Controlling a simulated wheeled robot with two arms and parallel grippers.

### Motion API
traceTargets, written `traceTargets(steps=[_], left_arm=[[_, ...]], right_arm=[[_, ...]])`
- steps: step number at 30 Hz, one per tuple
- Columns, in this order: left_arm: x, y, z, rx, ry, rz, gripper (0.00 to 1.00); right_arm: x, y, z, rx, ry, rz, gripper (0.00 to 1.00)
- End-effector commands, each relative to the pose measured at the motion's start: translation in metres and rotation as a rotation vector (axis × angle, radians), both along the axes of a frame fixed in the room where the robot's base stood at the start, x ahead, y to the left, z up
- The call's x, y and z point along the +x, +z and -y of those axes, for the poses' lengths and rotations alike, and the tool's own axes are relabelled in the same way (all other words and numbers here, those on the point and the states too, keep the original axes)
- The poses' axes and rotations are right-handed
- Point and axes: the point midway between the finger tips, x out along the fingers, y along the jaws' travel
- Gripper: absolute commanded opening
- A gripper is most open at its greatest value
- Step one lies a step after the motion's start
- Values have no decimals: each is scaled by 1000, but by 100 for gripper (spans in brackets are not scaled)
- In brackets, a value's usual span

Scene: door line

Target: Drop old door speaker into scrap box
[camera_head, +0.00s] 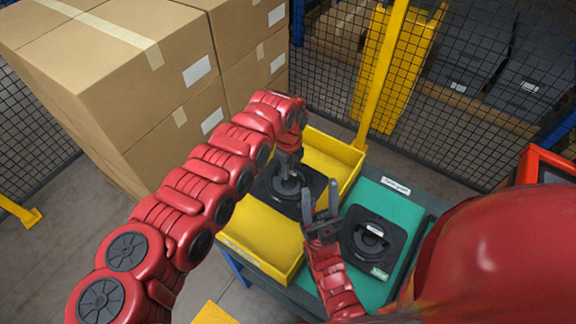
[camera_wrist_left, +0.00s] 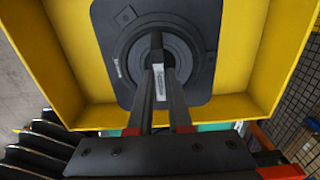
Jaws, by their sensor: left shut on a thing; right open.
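The old door speaker (camera_head: 273,196) is a black plate with a round cone, held over the yellow scrap box (camera_head: 262,265). In the left wrist view the speaker (camera_wrist_left: 205,28) fills the middle, with the yellow walls of the box (camera_wrist_left: 262,105) around it. My left gripper (camera_head: 288,175) is shut on a raised part at the speaker's centre; its fingers (camera_wrist_left: 164,84) show in the wrist view. I cannot tell how far the plate is above the box floor. My right gripper (camera_head: 320,205) is open and empty, pointing up beside the box's right side.
A second black speaker (camera_head: 372,238) lies on a green mat (camera_head: 403,196) right of the box. Stacked cardboard boxes (camera_head: 125,85) stand at the left back. A yellow post (camera_head: 384,70) and mesh fence (camera_head: 480,90) are behind the table.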

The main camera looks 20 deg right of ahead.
Motion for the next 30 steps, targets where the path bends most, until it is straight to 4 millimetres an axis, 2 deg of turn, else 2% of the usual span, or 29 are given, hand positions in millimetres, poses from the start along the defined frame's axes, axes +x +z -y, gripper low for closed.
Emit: traceTargets(steps=[11, 12, 17, 18, 26, 30], left_arm=[[1, -2, 0, -2, 1, 3, 0], [1, -2, 0, -2, 1, 3, 21], [1, -3, 0, -1, 1, 2, 50], [1, -3, 0, -1, 1, 2, 52], [1, -3, 0, -1, 1, 1, 52], [3, 6, 0, -3, 4, 5, 52]], right_arm=[[0, -2, 0, 0, 0, 0, 50], [0, -2, 0, 0, 0, 0, 50], [0, -2, 0, 0, 0, 0, 50], [0, -2, 0, 0, 0, 0, 50], [0, -2, 0, 0, 0, 0, 50], [0, -6, 0, 0, 0, 0, 50]])
